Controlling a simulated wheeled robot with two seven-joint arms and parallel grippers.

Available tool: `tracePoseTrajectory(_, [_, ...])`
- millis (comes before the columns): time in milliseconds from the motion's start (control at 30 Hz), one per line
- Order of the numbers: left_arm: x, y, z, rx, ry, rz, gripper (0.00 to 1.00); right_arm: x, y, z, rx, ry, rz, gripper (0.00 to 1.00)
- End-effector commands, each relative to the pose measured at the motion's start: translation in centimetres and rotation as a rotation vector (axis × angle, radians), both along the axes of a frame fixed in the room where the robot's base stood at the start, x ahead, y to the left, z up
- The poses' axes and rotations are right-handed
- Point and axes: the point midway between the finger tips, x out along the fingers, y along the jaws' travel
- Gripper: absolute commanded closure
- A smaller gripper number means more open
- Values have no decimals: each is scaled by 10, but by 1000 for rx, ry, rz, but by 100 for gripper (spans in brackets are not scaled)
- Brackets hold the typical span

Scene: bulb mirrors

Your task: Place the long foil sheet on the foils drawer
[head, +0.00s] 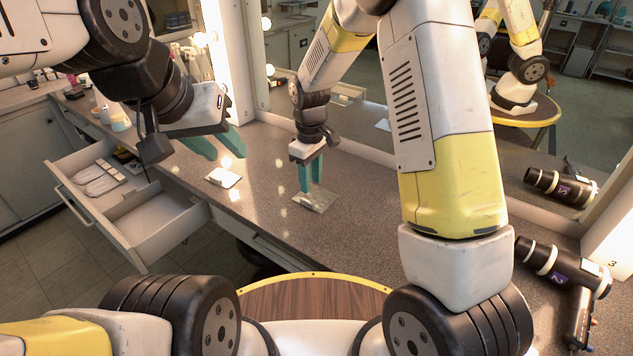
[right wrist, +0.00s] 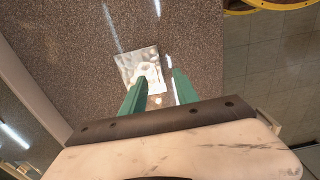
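A shiny foil sheet (head: 316,199) lies flat on the speckled counter; it also shows in the right wrist view (right wrist: 131,65). My right gripper (head: 312,186) points down over this sheet, its green fingers apart with nothing visibly gripped between them; contact with the sheet is unclear. A second, bright foil sheet (head: 222,178) lies on the counter further left. I cannot tell for sure which is longer. My left gripper (head: 215,145) is open and empty above the counter, beyond the second sheet. An open drawer (head: 96,218) at the left has a bare front compartment (head: 150,216).
Pale flat items (head: 100,178) lie in the drawer's other compartment. A mirror (head: 590,130) stands behind the counter. Bottles (head: 118,118) stand at the far left. The counter between the sheets is clear.

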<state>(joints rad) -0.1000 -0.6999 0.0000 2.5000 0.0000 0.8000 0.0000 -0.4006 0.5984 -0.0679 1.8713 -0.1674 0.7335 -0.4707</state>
Motion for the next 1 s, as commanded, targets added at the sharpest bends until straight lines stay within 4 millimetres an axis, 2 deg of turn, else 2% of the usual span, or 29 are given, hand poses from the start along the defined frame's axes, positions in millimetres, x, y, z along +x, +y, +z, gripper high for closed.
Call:
tracePoseTrajectory(600, [0, 0, 0, 0, 0, 0, 64, 10, 7, -74, -2, 3, 2, 64])
tracePoseTrajectory(867, [0, 0, 0, 0, 0, 0, 64, 10, 7, -77, 0, 0, 1, 64])
tracePoseTrajectory(900, [0, 0, 0, 0, 0, 0, 64, 10, 7, -77, -1, 1, 1, 66])
tracePoseTrajectory(1000, [0, 0, 0, 0, 0, 0, 64, 10, 7, -77, -1, 1, 1, 85])
